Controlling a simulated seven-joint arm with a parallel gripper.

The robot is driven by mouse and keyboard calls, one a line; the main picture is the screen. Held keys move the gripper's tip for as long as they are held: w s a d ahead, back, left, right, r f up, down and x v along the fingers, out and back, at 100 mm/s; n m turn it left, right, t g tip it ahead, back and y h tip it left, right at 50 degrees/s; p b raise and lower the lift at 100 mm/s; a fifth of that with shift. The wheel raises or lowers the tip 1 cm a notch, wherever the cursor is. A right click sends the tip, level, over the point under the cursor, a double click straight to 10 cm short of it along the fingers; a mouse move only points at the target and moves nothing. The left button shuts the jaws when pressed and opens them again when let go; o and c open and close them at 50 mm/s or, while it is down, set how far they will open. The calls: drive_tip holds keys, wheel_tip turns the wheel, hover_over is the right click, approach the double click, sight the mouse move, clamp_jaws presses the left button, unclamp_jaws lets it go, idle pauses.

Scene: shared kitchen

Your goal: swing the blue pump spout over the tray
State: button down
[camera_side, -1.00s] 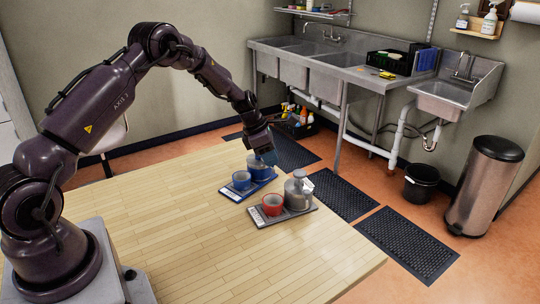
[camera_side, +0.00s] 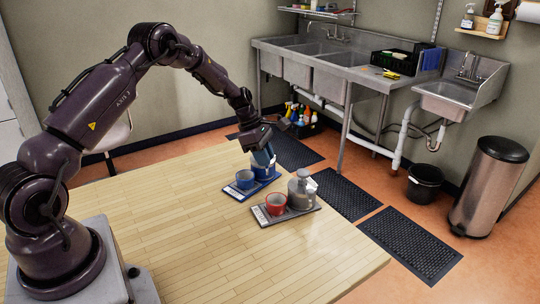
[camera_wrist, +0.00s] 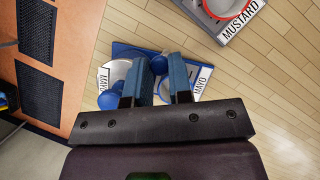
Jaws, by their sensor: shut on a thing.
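The blue tray (camera_side: 239,194) lies on the table with a blue cup (camera_side: 245,180) and a blue-topped pump jar (camera_side: 263,171) on it. The tray (camera_wrist: 122,47) carries MAYO labels in the wrist view. My gripper (camera_side: 265,157) is at the top of this jar, fingers pointing down. In the wrist view a rounded blue part of the pump spout (camera_wrist: 159,65) shows by the fingertips, and another blue rounded part (camera_wrist: 108,100) shows left of the fingers. My fingers are shut on the spout; they hide part of it and of the tray, so its exact direction is unclear.
A grey tray (camera_side: 262,218) with a red cup (camera_side: 276,204) and a grey pump jar (camera_side: 301,191) stands close on the right. The front of the wooden table (camera_side: 200,240) is clear. Sinks and floor mats lie beyond the table.

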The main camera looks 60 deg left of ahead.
drive_tip(key=m, duration=0.2)
drive_tip(key=s+a+m+g, duration=0.1)
drive_tip(key=s+a+m+g+h, duration=0.1)
drive_tip(key=m, duration=0.1)
drive_tip(key=shift+s+a+m, duration=0.1)
drive_tip(key=shift+s+m, duration=0.1)
drive_tip(key=shift+m, duration=0.1)
drive_tip(key=shift+s+a+m+g, duration=0.3)
drive_tip(key=shift+a+m+g, duration=0.3)
drive_tip(key=shift+m, duration=0.65)
drive_tip(key=shift+s+a+m+g, duration=0.35)
drive_tip(key=shift+a+m, duration=0.35)
drive_tip(key=shift+m, duration=0.55)
drive_tip(key=shift+w, duration=0.1)
drive_tip(key=c, duration=1)
unclamp_jaws()
drive_tip(key=v, duration=1.3)
